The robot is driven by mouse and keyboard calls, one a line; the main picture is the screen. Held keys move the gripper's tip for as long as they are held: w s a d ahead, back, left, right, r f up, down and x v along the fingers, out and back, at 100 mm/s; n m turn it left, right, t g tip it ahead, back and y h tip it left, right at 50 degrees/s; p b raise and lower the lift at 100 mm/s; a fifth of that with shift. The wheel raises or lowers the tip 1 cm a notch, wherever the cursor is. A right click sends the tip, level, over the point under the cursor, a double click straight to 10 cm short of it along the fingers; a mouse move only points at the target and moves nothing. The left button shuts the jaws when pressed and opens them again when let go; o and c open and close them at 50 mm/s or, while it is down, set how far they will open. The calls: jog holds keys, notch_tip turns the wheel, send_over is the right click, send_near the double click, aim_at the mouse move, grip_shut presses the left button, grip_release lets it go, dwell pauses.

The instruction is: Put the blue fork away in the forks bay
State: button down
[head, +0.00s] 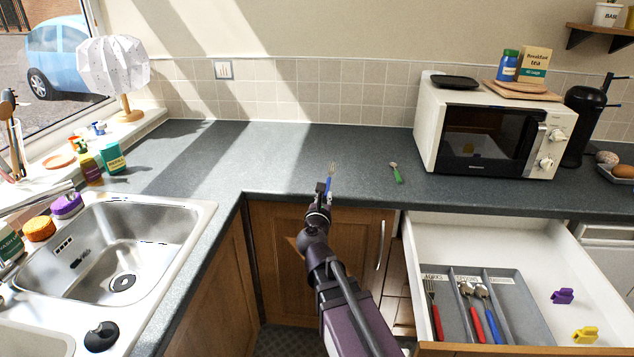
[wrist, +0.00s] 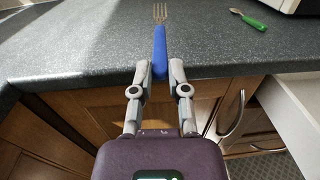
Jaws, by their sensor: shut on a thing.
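The blue fork (head: 331,179) is at the front edge of the worktop, its metal tines pointing away from me. My gripper (head: 325,189) is shut on its handle. In the wrist view the blue handle (wrist: 160,52) is between my fingertips (wrist: 159,72). I cannot tell whether the fork touches the worktop or is just above it. The grey cutlery tray (head: 527,310) lies in the open drawer at the right. Its left bay, the forks bay (head: 443,296), holds a red-handled fork (head: 434,309); its small label is hard to read.
The middle bay holds spoons with red (head: 468,306) and blue (head: 488,312) handles. Purple (head: 563,296) and yellow (head: 585,335) clips lie in the drawer (head: 428,242). The sink (head: 115,244) is left.

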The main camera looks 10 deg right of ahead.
aim_at(315, 184)
jog(key=w, duration=0.7)
jog(key=w+f+b, duration=0.1)
jog(key=w, duration=0.3)
jog(key=shift+w+a, duration=0.25)
jog(key=shift+w, duration=0.05)
jog(key=shift+w+f, duration=0.1)
jog(key=shift+w, duration=0.35)
jog(key=shift+w+f, duration=0.1)
jog(key=shift+w, duration=1)
jog(key=shift+s+f+b, duration=0.2)
jog(key=shift+f+b, duration=0.45)
jog(key=shift+b, duration=0.1)
jog(key=shift+f+b, duration=0.95)
jog(key=shift+f, duration=0.15)
jog(key=c, duration=0.6)
grip_release()
jog(key=shift+c, duration=0.2)
